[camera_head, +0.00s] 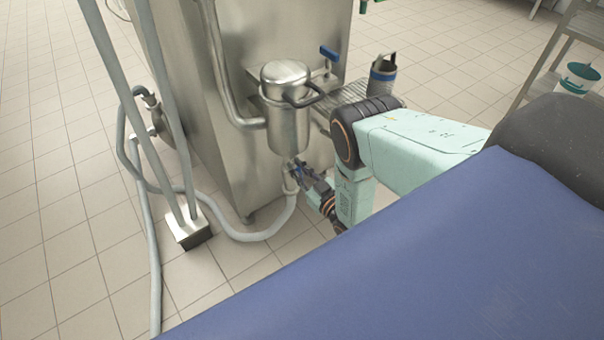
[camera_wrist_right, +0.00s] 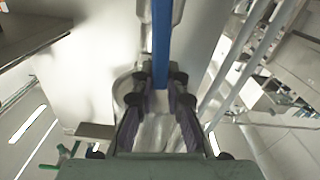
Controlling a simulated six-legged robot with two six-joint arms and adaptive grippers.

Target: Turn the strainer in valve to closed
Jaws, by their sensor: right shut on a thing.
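The steel strainer (camera_head: 287,120), a rounded canister with a black handle on its lid, is mounted on the side of the steel machine. My right gripper (camera_head: 303,174) is just below the strainer, at the pipe fitting under it. In the right wrist view a long blue valve handle (camera_wrist_right: 161,40) runs down between the fingertips of my right gripper (camera_wrist_right: 160,88), which are shut on it. In the head view my gripper mostly hides this handle. Another blue-handled valve (camera_head: 329,53) sits higher up, right of the strainer lid. My left gripper is in neither view.
A grey hose (camera_head: 250,236) loops from under the strainer across the tiled floor. A grey bottle with a blue band (camera_head: 382,76) stands by the drip grate (camera_head: 330,98). A shelf rack (camera_head: 575,40) is at the right.

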